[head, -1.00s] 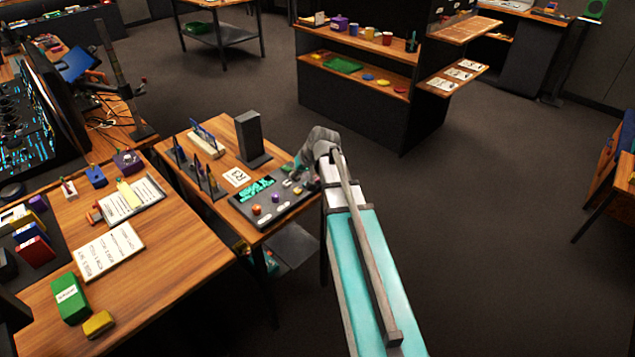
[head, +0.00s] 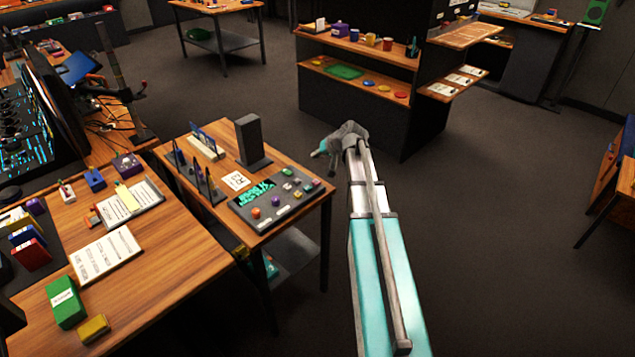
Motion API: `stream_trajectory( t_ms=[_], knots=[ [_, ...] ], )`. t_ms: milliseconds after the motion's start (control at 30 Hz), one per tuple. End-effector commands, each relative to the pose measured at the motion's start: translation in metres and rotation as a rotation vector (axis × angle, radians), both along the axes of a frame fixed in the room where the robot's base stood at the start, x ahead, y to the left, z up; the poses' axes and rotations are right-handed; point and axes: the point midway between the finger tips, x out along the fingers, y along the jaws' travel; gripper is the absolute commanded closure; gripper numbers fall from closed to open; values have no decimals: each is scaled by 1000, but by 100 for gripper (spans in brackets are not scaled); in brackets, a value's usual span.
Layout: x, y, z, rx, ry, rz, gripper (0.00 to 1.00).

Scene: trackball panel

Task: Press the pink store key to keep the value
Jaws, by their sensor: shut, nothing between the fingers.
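The dark trackball panel (head: 291,207) lies on the right front part of a small wooden table. It has a lit teal display (head: 256,192), an orange ball or knob (head: 255,213), a purple knob (head: 276,200) and several small keys towards its right end. A small pinkish key (head: 316,182) shows near the right corner; it is too small to be sure it is the store key. My gripper (head: 318,152) is shut and empty. It appears beyond the table's right edge, apart from the panel. The display's text is too small to read.
A dark upright block (head: 249,140), a rack with blue parts (head: 207,142) and a white card (head: 236,181) share the small table. A larger desk (head: 165,262) with papers and boxes adjoins at left. A shelf unit (head: 360,116) stands behind.

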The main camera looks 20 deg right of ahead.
Motion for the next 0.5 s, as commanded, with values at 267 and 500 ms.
stream_trajectory(
  t_ms=[267, 500],
  knots=[
    [0, 0, -16, -1, 0, -1, 100],
    [0, -1, -36, 0, 1, -1, 100]
  ],
)
